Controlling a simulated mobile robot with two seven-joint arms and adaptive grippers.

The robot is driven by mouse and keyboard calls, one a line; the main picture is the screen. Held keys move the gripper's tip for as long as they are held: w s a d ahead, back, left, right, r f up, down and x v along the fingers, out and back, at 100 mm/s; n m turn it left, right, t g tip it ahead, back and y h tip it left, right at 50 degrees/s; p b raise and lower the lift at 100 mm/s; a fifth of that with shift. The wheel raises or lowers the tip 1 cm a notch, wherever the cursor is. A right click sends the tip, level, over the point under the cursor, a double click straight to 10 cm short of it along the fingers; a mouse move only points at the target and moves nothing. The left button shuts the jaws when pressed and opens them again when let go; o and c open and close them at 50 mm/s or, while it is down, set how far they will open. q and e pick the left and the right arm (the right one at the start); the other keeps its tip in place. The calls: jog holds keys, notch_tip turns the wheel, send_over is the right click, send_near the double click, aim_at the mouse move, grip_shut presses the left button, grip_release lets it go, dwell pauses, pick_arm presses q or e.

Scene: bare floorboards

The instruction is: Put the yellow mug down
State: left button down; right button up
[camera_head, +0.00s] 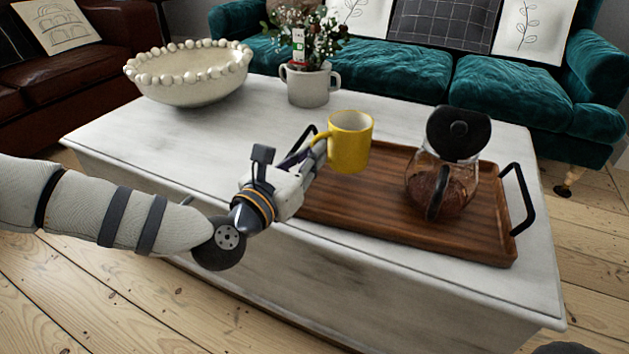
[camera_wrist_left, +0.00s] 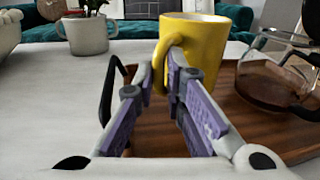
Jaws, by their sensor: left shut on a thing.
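The yellow mug (camera_head: 350,141) is upright over the left part of the wooden tray (camera_head: 450,236). My left gripper (camera_head: 318,150) is shut on its handle, from the mug's left side. In the left wrist view, the purple-padded fingers (camera_wrist_left: 166,72) close on the handle of the mug (camera_wrist_left: 202,62). I cannot tell whether the mug's base touches the tray. My right gripper is not in view.
A glass coffee pot (camera_head: 443,185) with dark coffee stands on the tray's right half. A white planter (camera_head: 308,88) and a beaded bowl (camera_head: 190,80) stand behind on the white table (camera_head: 190,150). Bare tray lies between mug and pot. Black tray handles (camera_head: 523,200) rise at both ends.

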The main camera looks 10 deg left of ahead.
pick_arm(q)
jog(key=shift+w+f, duration=0.35)
jog(key=shift+f, duration=0.05)
jog(key=f, duration=0.2)
jog(key=f+b, duration=0.1)
jog(key=shift+w+f, duration=0.4)
jog(key=shift+r, duration=0.1)
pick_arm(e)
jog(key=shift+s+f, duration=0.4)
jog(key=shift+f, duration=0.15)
pick_arm(q)
jog(key=shift+f+b, duration=0.2)
jog(key=shift+b, duration=0.15)
jog(key=c, duration=1.9)
grip_release()
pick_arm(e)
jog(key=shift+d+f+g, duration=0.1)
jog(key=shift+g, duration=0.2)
